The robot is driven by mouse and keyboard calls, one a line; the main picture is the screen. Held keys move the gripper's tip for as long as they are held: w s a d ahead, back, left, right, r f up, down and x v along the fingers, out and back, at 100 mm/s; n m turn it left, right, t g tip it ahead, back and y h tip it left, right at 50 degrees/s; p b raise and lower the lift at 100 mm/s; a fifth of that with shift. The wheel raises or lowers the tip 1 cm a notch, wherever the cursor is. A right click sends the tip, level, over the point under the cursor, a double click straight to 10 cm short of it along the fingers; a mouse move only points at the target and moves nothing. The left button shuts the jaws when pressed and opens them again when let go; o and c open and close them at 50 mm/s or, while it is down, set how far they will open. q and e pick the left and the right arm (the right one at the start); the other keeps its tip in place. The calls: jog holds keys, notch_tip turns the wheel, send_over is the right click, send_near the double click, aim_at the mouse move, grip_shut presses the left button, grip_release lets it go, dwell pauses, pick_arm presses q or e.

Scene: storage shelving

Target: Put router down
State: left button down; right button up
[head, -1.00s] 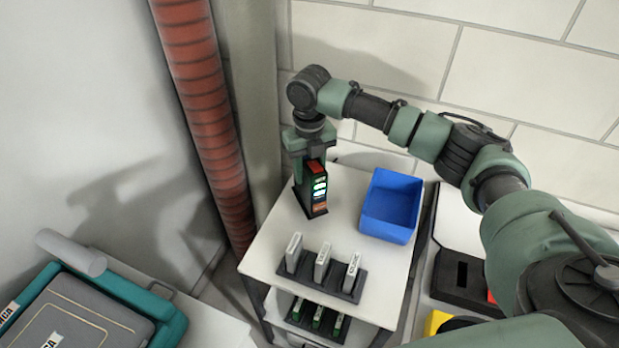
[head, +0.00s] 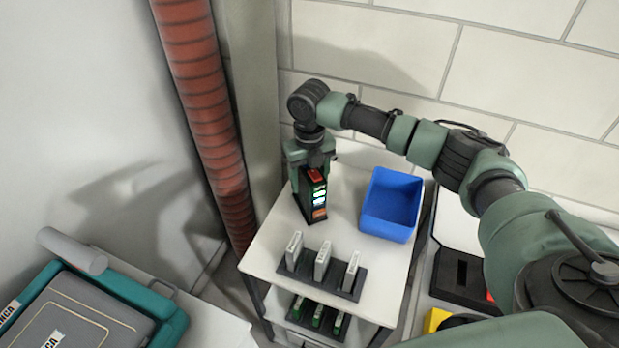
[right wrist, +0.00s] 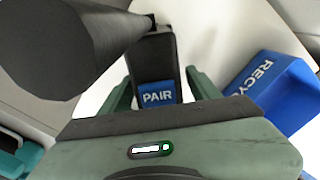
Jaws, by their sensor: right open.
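The router (head: 317,198) is a dark upright box with a red top and lit green and white panels. It stands upright at the back left of the white shelf top (head: 345,228). My right gripper (head: 310,168) is over it, with fingers beside its upper part. In the right wrist view, the router's dark body with a blue "PAIR" label (right wrist: 157,93) sits between the open fingers of my right gripper (right wrist: 160,100). Whether the fingers touch it is unclear. My left gripper is not in view.
A blue bin (head: 390,205) stands right of the router; its "RECY" lettering shows in the right wrist view (right wrist: 275,88). A dark rack (head: 322,276) holds light modules at the front. A red ribbed pipe (head: 205,110) rises close on the left. A wall is behind.

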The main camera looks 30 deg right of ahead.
notch_tip(320, 180, up, 12)
jog(key=shift+r+b, duration=0.15)
jog(key=shift+b, duration=0.45)
